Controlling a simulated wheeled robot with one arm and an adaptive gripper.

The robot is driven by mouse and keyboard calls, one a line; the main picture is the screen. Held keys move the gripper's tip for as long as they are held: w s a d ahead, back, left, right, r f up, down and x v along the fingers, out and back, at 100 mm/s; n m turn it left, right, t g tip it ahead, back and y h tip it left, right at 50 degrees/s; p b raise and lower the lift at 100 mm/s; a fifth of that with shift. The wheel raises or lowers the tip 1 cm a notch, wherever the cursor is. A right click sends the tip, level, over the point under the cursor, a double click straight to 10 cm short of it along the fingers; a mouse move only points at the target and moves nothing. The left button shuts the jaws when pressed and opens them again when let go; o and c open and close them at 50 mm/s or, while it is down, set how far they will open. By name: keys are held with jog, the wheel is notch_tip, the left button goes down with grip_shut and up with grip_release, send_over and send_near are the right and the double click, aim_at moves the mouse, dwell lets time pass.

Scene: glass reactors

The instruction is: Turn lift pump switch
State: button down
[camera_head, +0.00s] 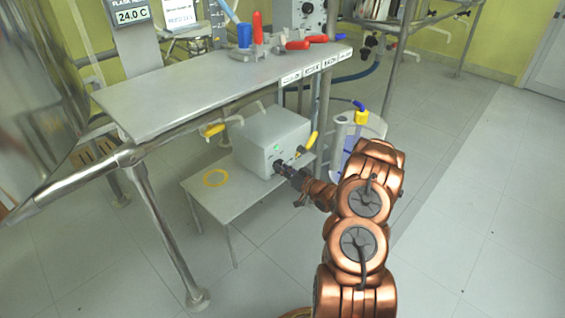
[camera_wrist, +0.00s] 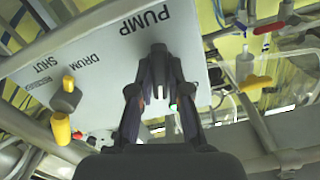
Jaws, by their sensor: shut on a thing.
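The pump box (camera_head: 272,136) is a pale grey housing on a low table under the steel shelf. In the wrist view its front panel (camera_wrist: 108,52) is upside down, with the labels PUMP, DRUM and SHUT. My gripper (camera_head: 281,169) is at the front face of the box. In the wrist view my gripper (camera_wrist: 159,72) is shut on the switch under the PUMP label. The fingers mostly hide the switch, so its angle cannot be told. A green light (camera_wrist: 173,106) glows beside the right finger.
A yellow-tipped valve (camera_wrist: 62,128) and a grey knob with a yellow tip (camera_wrist: 66,94) sit left of my fingers. The steel shelf (camera_head: 190,92) overhangs the box. Floor at right is clear.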

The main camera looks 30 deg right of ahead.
jog(key=n+p, duration=0.1)
jog(key=n, duration=0.1)
jog(key=n+p, duration=0.1)
jog(key=p, duration=0.1)
jog(key=shift+w+r+n, duration=0.2)
jog(key=shift+r+n, duration=0.15)
jog(key=shift+n, duration=0.05)
jog(key=shift+a+f+n+p, duration=0.1)
jog(key=shift+n+p, duration=1.3)
jog(key=shift+n, duration=0.4)
jog(key=shift+w, duration=0.1)
jog(key=c, duration=1.1)
grip_release()
jog(key=shift+f, duration=0.1)
jog(key=shift+s+f, duration=0.1)
jog(key=shift+s, duration=0.1)
jog(key=shift+s+d, duration=0.2)
jog(key=v, duration=1.1)
jog(key=shift+s, duration=0.15)
